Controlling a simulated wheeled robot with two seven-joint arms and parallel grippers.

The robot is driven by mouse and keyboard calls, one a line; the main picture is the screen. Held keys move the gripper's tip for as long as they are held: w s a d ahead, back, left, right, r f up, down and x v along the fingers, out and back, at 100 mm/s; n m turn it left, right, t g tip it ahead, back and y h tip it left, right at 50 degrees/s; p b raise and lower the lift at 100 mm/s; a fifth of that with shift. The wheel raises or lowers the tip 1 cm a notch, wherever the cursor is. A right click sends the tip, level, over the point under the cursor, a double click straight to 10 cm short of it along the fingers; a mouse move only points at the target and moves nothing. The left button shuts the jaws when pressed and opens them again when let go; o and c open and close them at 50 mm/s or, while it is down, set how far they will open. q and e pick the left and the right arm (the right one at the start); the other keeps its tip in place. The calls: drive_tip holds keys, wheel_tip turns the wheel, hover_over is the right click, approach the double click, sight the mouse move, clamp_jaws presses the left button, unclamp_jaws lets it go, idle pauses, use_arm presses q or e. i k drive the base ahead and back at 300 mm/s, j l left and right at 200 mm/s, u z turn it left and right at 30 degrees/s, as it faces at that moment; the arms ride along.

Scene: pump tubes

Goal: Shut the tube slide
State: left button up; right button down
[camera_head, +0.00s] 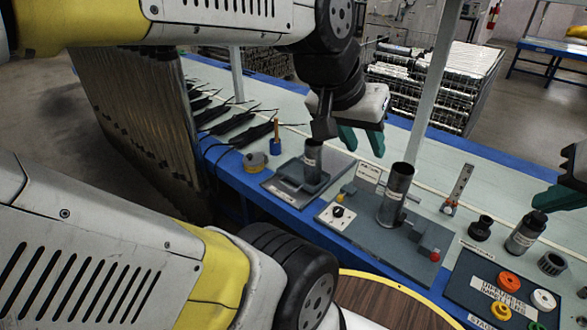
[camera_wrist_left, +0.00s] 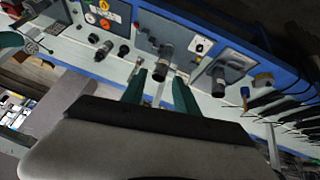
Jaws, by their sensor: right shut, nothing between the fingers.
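A grey plate (camera_head: 291,196) on the bench carries a low slide-like block (camera_head: 290,178) and an upright dark tube (camera_head: 313,158); it also shows in the left wrist view (camera_wrist_left: 236,66). To its right, a second grey plate (camera_head: 400,248) holds a taller upright grey tube (camera_head: 395,190), seen in the left wrist view (camera_wrist_left: 162,62). I cannot tell how far any slide is open. My left gripper (camera_head: 361,143) is open and empty, above and behind the two tubes, touching neither. My right gripper (camera_head: 550,202) is partly in view at the right edge, shut and empty.
The second plate has a black knob (camera_head: 338,212) and a red button (camera_head: 435,255). A dark board (camera_head: 480,272) with coloured rings lies at the right, near a loose cylinder (camera_head: 526,232). Several dark tools (camera_head: 245,133) lie at the left. A post (camera_head: 432,95) rises behind.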

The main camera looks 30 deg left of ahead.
sight(292, 170)
drive_tip(key=u, duration=1.2)
drive_tip(key=i+l+z, duration=0.15)
drive_tip(key=l, duration=0.2)
drive_tip(key=i+l+z, duration=0.1)
drive_tip(key=i+l, duration=0.15)
drive_tip(key=l, duration=0.1)
